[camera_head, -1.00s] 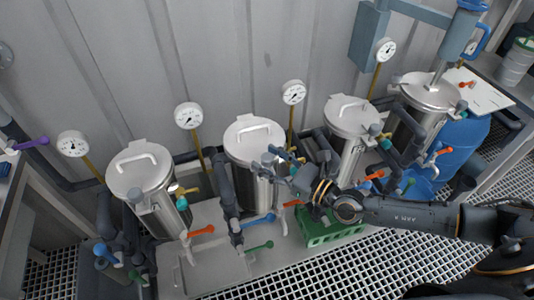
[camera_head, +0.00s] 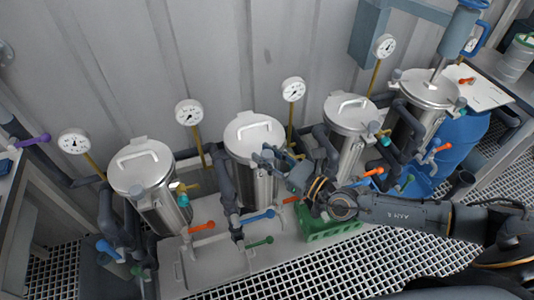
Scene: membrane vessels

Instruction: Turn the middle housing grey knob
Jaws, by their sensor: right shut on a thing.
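The steel housing (camera_head: 253,132) with a domed lid and a handle stands upright near the centre of the head view. My right gripper (camera_head: 270,158) reaches in from the right, at the front right of this housing just below its lid. Its fingers are shut on the knob there, which they hide almost entirely, so its colour and turn angle cannot be told. My left gripper is out of view.
Similar housings stand left (camera_head: 140,167) and right (camera_head: 350,114). Valve levers in red (camera_head: 202,227), blue (camera_head: 258,215) and green (camera_head: 260,241) stick out low in front. A green crate (camera_head: 318,236) lies below my right arm. Gauges (camera_head: 293,90) stand behind.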

